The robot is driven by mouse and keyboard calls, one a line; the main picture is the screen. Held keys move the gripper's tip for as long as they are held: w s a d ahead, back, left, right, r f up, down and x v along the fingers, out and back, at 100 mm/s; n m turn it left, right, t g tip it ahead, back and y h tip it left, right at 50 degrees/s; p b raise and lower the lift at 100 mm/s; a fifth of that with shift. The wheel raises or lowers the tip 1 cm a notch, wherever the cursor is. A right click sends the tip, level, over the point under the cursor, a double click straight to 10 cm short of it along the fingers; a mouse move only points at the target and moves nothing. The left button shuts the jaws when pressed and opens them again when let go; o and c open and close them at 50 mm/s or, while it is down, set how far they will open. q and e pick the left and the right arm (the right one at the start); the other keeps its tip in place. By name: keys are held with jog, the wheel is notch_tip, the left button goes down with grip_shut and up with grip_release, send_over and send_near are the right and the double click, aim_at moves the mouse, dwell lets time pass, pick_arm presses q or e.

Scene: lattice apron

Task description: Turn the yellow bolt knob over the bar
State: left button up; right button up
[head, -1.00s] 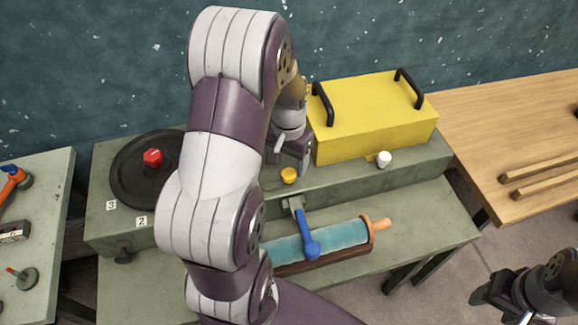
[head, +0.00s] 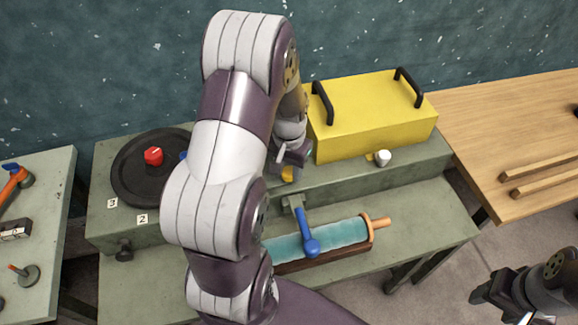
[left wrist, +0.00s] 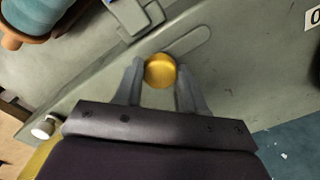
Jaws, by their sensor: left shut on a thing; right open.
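The yellow bolt knob (head: 288,174) sits on the green-grey raised ledge, left of the yellow box and partly hidden by my gripper. In the left wrist view the round yellow knob (left wrist: 160,70) is between my two fingers. My left gripper (head: 291,167) is shut on it. A flat rounded bar (left wrist: 188,43) lies on the panel beside the knob, running up and right in the left wrist view. My right gripper (head: 478,297) is at the lower right in the head view, open and away from the bench.
A yellow box (head: 370,115) with black handles stands right of the knob, with a white knob (head: 383,158) before it. A blue lever (head: 308,235) and a teal roller (head: 340,234) are in front. A black disc (head: 130,172) with a red knob (head: 153,156) is left.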

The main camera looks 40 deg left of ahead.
pick_arm(q)
jog(key=shift+r, duration=0.1)
jog(key=n+p, duration=0.1)
jog(key=n, duration=0.2)
jog(key=shift+r+p, duration=0.1)
jog(key=shift+p, duration=0.2)
jog(key=n+p, duration=0.2)
jog(key=n, duration=0.3)
jog(key=shift+n, duration=0.3)
jog(key=n+p, duration=0.1)
jog(key=n, duration=0.3)
jog(key=shift+n, duration=0.3)
jog(key=shift+w+n+p, duration=0.1)
jog(key=shift+n+p, duration=0.5)
jog(key=shift+n, duration=1.3)
jog(key=shift+a, duration=0.1)
jog(key=o, duration=1)
jog(key=shift+o, duration=0.4)
